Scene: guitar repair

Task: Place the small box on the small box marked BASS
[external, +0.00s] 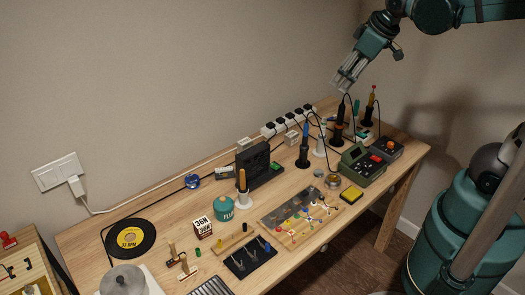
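A small light box with dark print (225,173) lies left of the black speaker-like unit. A white box with bold lettering (202,227) stands nearer the front. I cannot read BASS on any.
The bench (160,206) is crowded on its right with soldering irons in stands (304,152), a green meter (362,164) and a black unit (258,167). Bare wood shows around the record.

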